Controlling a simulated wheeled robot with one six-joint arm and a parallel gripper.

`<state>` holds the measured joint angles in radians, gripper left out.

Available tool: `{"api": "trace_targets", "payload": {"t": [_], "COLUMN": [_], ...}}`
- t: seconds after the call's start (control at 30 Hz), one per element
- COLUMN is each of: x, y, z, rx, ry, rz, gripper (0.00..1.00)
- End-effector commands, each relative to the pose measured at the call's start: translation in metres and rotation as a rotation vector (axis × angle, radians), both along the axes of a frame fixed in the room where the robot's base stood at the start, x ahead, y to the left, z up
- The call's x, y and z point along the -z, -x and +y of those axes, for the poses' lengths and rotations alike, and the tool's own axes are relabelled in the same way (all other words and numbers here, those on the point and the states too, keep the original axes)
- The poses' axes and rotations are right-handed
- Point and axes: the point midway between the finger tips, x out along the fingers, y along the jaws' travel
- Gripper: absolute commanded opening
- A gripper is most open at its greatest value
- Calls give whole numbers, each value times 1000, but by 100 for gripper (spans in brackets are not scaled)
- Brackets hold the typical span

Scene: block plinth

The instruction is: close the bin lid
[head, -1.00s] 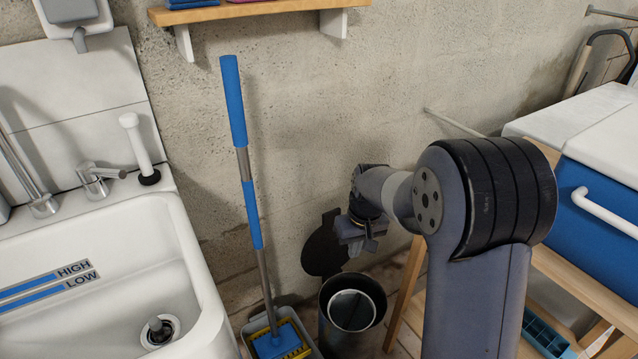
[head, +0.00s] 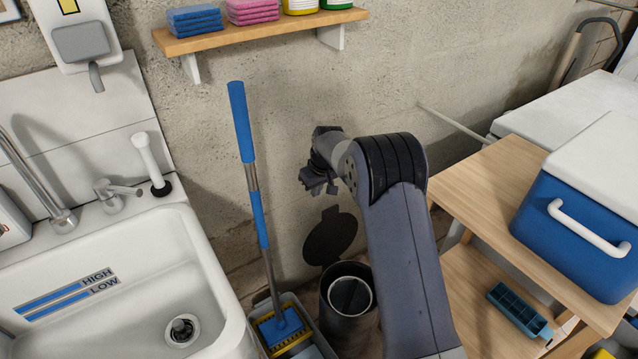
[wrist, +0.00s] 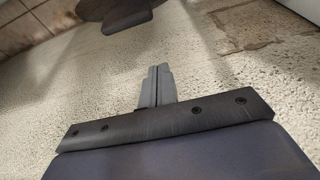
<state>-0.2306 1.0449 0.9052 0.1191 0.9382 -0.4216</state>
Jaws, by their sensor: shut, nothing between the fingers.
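The dark grey round bin (head: 336,322) stands on the floor right of the mop bucket in the head view. Its mouth is open, with a lighter inner ring showing inside. The dark round lid (head: 330,238) stands up behind it, near the wall. My gripper (head: 318,188) is above the lid and apart from it in the head view. In the wrist view its fingers (wrist: 157,86) are shut together, with nothing between them. A dark flat shape with a tab, seemingly the lid (wrist: 112,12), shows at the top of the wrist view.
A mop (head: 257,215) leans upright in a bucket (head: 288,330) left of the bin. A white sink (head: 215,270) is further left. A wooden table (head: 475,190) with a blue cooler (head: 570,235) stands right. A shelf (head: 265,30) is on the wall above.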

Motion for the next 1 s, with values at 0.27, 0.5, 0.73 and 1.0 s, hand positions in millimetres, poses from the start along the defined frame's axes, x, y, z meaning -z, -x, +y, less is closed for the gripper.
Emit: {"api": "trace_targets", "payload": {"t": [0.27, 0.5, 0.73, 1.0], "x": [37, 36, 36, 36], "y": [0, 18, 24, 24], "z": [0, -13, -17, -17], "rx": [2, 2, 2, 2], "ry": [0, 0, -1, -1], "rz": [-1, 0, -1, -1], "gripper": [0, 0, 0, 0]}}
